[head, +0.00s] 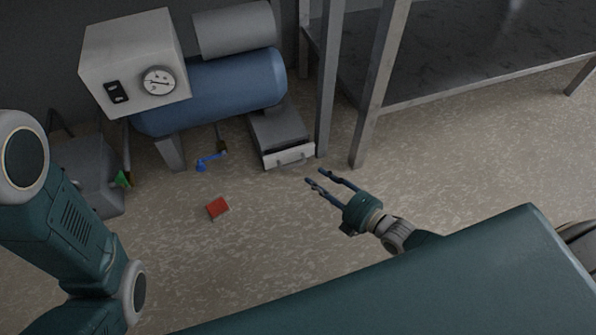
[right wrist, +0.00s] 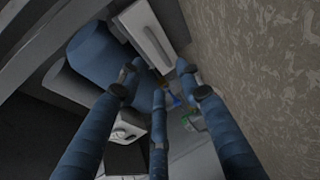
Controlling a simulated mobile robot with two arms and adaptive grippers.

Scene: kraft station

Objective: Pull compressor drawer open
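The compressor has a blue tank (head: 235,92) and a pale control box with a round gauge (head: 158,82). Below the tank's right end sits a dark grey drawer unit (head: 277,132) with a light front panel (head: 289,156) and a small handle. How far it is pulled out I cannot tell. My right gripper (head: 315,176) is open and empty, its fingers pointing toward the drawer front from the lower right, apart from it. In the right wrist view the spread fingers (right wrist: 158,78) show with the pale drawer front (right wrist: 150,32) beyond them. My left gripper is not in view; only my left arm shows.
A metal table (head: 470,50) stands to the right, its leg (head: 378,95) close to the drawer. A red block (head: 217,208) and a blue valve-like part (head: 209,161) are left of the drawer. A grey box (head: 92,178) stands further left.

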